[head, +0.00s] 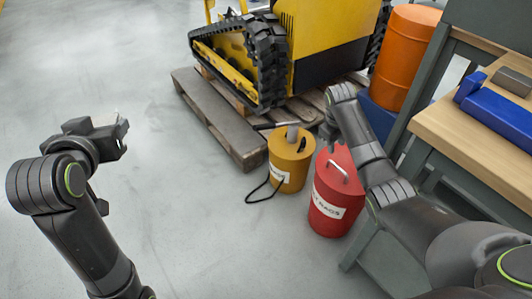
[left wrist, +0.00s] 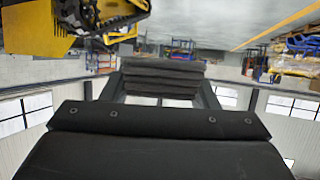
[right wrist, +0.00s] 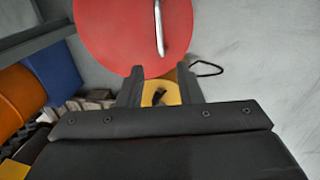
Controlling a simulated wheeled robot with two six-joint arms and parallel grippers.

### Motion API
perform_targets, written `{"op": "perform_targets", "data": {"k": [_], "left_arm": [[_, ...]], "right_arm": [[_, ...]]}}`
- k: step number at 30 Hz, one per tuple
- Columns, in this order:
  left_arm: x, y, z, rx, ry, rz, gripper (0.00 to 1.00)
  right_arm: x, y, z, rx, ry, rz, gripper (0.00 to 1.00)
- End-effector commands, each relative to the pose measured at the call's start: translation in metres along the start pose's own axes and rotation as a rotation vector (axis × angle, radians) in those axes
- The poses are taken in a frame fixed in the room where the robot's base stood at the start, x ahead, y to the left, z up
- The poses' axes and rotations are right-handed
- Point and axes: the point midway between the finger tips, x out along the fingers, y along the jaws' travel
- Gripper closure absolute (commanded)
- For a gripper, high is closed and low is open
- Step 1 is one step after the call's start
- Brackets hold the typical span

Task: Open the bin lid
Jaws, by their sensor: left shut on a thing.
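The red bin (head: 325,212) stands on the floor with a white label, partly readable as "RAGS". Its red lid (head: 345,160) lies shut on top with a metal handle. The lid (right wrist: 115,30) and handle (right wrist: 160,28) also show in the right wrist view, beyond my fingers. My right gripper (head: 328,138) is above and behind the bin; its fingers (right wrist: 160,85) are apart with nothing between them. My left gripper (head: 122,132) is over bare floor at the left.
A yellow can (head: 287,165) with a black loop stands left of the bin. Behind are a wooden pallet (head: 215,120) with a yellow tracked machine (head: 310,40) and an orange drum (head: 402,60). A workbench (head: 460,125) stands at right. The floor at left is clear.

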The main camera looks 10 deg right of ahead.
Motion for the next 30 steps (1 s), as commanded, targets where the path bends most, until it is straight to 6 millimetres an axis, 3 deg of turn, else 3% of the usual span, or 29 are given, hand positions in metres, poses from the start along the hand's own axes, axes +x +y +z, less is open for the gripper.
{"op": "perform_targets", "data": {"k": [1, 6, 13, 18, 27, 30], "left_arm": [[0.003, 0.000, 0.007, 0.000, 0.000, 0.000, 0.68], [0.009, 0.000, 0.021, 0.000, 0.000, 0.000, 0.68], [0.014, 0.000, 0.034, 0.000, 0.000, 0.000, 0.68], [0.016, 0.000, 0.038, 0.000, 0.000, 0.000, 0.68], [0.016, 0.000, 0.037, 0.000, 0.000, 0.000, 0.68], [0.016, 0.000, 0.037, 0.000, 0.000, 0.000, 0.68]], "right_arm": [[0.015, -0.001, 0.001, 0.000, -0.003, -0.001, 0.68], [0.051, -0.002, 0.001, 0.000, -0.003, -0.001, 0.68], [0.087, -0.001, 0.001, 0.000, -0.001, 0.000, 0.68], [0.098, -0.001, 0.001, 0.000, 0.000, 0.001, 0.68], [0.099, -0.001, 0.001, 0.000, 0.001, 0.001, 0.68], [0.099, -0.001, 0.001, 0.000, 0.001, 0.001, 0.79]]}}
